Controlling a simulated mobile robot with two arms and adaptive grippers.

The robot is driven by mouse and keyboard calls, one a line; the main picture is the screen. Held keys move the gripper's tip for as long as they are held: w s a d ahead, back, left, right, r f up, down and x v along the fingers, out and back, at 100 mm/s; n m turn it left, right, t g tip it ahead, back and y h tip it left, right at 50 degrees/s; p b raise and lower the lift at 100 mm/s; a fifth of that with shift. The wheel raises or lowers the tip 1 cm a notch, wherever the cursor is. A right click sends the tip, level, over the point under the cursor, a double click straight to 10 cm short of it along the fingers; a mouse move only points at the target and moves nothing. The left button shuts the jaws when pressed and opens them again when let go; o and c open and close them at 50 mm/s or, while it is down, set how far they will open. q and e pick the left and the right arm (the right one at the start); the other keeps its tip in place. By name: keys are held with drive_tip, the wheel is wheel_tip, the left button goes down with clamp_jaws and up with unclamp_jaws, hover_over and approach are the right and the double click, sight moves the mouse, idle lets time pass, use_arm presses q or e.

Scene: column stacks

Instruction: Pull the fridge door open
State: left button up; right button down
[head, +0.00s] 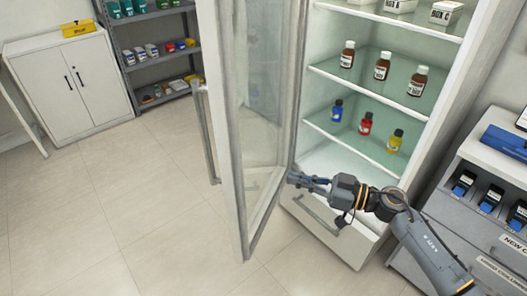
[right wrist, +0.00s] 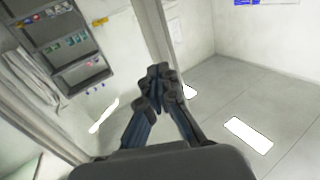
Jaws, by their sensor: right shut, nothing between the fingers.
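The fridge door (head: 228,125), a glass panel in a pale frame, stands wide open in the head view, swung out to the left. Its long grey handle (head: 206,130) is on the outer face at the left. The fridge (head: 318,160) shows its lit shelves to the right of the door. My right gripper (head: 296,179) is shut and empty, at the inner side of the door near its lower part; whether it touches the door cannot be told. In the right wrist view the closed fingers (right wrist: 158,75) lie in front of a pale upright frame. My left gripper is not in view.
Brown bottles (head: 382,66) and small coloured bottles (head: 365,123) stand on the fridge shelves. A drawer front (head: 322,222) is below. A white cabinet (head: 72,85) and a shelf rack (head: 160,50) stand at the back left. A grey counter (head: 480,215) is at right. The floor at left is clear.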

sight(235, 162)
drive_tip(key=p+x, duration=0.1)
drive_tip(key=x, duration=1.3)
drive_tip(key=shift+s, duration=0.1)
